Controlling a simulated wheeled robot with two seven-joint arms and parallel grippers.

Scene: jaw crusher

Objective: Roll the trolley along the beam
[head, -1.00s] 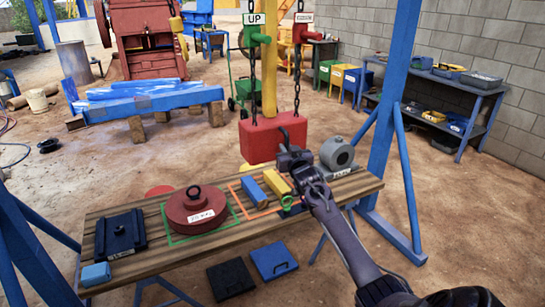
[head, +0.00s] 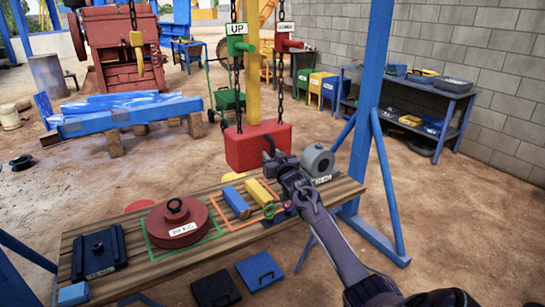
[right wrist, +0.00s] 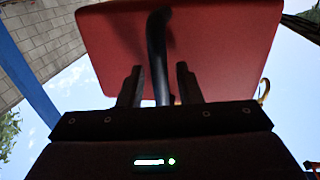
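The trolley and the beam are not identifiable in either view; the upper ends of the chains are cut off. A red block (head: 240,151) hangs on two dark chains (head: 238,75), and it fills the upper part of the right wrist view (right wrist: 215,45). My right gripper (head: 274,158) is at the block's lower right side. In the right wrist view its two fingers (right wrist: 160,85) stand apart on either side of the hook, with gaps visible. My left gripper is not in view.
A blue post (head: 372,90) stands right of the gripper. Green UP (head: 238,46) and red (head: 287,45) handles are above the block.

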